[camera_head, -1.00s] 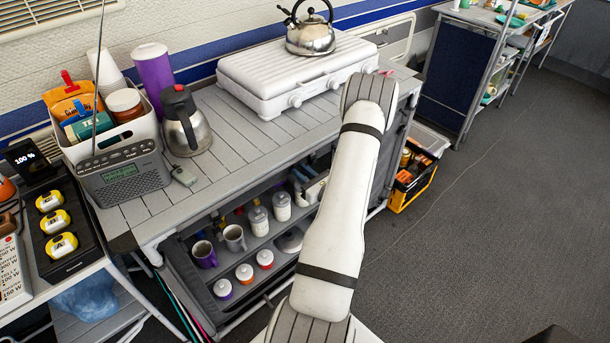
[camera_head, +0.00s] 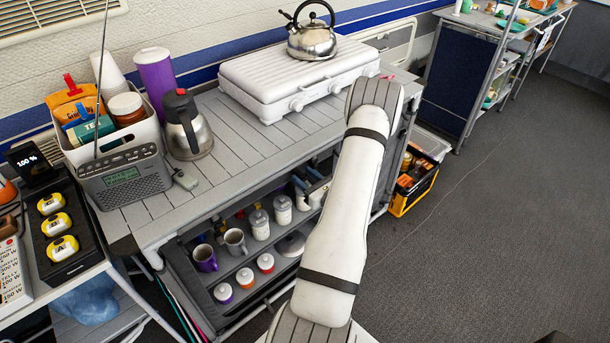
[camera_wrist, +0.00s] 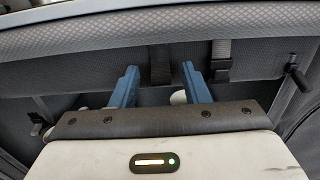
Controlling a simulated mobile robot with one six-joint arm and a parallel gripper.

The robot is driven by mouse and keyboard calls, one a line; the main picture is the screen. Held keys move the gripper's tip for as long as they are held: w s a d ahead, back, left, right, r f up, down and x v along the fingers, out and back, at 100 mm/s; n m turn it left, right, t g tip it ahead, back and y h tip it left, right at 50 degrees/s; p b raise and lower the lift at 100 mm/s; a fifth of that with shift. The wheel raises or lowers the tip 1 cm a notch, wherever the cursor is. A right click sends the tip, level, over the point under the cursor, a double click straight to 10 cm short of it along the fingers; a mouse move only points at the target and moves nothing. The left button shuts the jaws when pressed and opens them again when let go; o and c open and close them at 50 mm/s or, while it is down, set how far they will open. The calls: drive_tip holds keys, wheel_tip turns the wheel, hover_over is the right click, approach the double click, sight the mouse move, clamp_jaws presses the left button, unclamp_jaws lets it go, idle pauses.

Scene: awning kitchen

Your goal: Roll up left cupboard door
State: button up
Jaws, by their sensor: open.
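The left cupboard (camera_head: 172,262) is under the grey slatted counter, and its shelves with cups and jars show through the front. In the wrist view a grey fabric band (camera_wrist: 100,78), seemingly part of the cupboard door, runs across under a pale edge. In the head view my gripper (camera_head: 308,180) is partly hidden at the cupboard's right side.
On the counter (camera_head: 240,150) stand a radio (camera_head: 125,178), a coffee pot (camera_head: 187,125), a white stove (camera_head: 295,75) and a kettle (camera_head: 311,35). A yellow-black crate (camera_head: 415,190) is on the floor to the right. The floor beyond is clear.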

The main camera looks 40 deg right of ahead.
drive_tip(key=s, duration=0.7)
drive_tip(key=shift+a, duration=0.25)
drive_tip(key=shift+s, duration=0.1)
